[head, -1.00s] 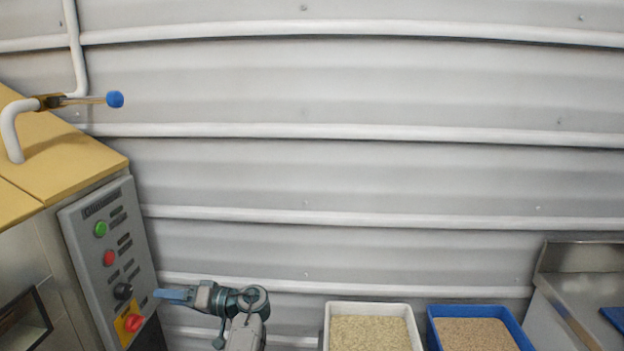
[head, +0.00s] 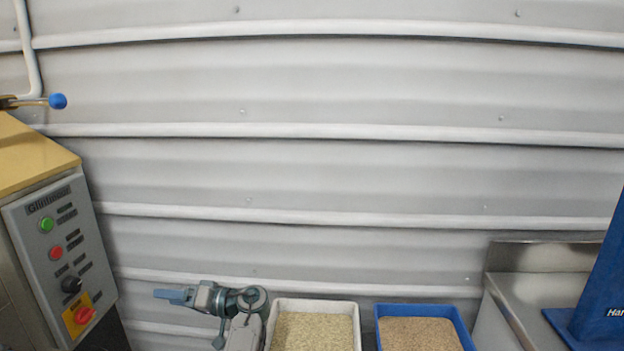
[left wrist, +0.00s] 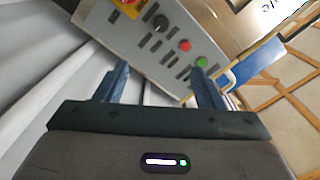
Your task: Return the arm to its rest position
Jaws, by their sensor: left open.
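My left gripper (head: 172,296) is at the bottom left of the head view, pointing left towards the grey control panel (head: 55,245). A gap lies between the gripper and the panel. In the left wrist view the blue fingers of my left gripper (left wrist: 160,85) are spread apart with nothing between them. Beyond them the control panel (left wrist: 150,45) shows green and red buttons, a black knob and part of a yellow plate. My right gripper is in neither view.
A white bin (head: 357,315) of pale grain and a blue bin (head: 381,330) of brown grain stand right of my left arm. A metal counter (head: 540,290) and a blue stand (head: 600,290) are at the right. A blue-knobbed lever (head: 57,101) is at upper left. Corrugated wall is behind.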

